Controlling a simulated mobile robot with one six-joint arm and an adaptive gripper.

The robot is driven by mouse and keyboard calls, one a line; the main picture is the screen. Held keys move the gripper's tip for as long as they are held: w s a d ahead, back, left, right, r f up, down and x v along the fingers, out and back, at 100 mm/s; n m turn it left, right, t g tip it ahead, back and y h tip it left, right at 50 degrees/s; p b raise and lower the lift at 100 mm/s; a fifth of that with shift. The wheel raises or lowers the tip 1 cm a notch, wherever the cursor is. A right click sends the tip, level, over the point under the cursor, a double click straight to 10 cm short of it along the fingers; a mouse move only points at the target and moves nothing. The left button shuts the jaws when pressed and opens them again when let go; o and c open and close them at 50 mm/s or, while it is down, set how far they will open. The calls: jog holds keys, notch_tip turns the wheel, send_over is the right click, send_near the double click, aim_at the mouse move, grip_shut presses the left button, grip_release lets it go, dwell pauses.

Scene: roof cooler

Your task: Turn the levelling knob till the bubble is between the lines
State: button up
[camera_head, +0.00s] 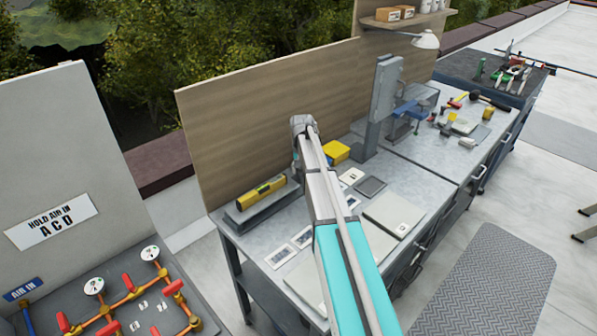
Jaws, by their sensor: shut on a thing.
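A yellow spirit level (262,192) lies on a long grey base (249,213) near the back left of the workbench. Its vial shows as a small greenish patch on top. The bubble and lines are too small to read from here. I cannot make out the levelling knob; it may be hidden behind my arm. My arm reaches from the front up over the bench, with a grey joint near the back board, right of the level. My gripper is not visible; the arm hides whatever is behind it.
The workbench (405,178) holds a yellow box (336,151), flat plates, a grey upright stand (383,100) and loose tools at the right. A tan board (250,105) closes the back. Red-handled valves (131,283) stand at the lower left. A grey mat (490,275) lies on the floor.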

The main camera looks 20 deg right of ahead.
jog(key=shift+d, duration=0.1)
jog(key=o, duration=1.1)
jog(key=shift+s+r, duration=0.1)
jog(key=shift+s, duration=0.05)
jog(key=shift+o, duration=0.2)
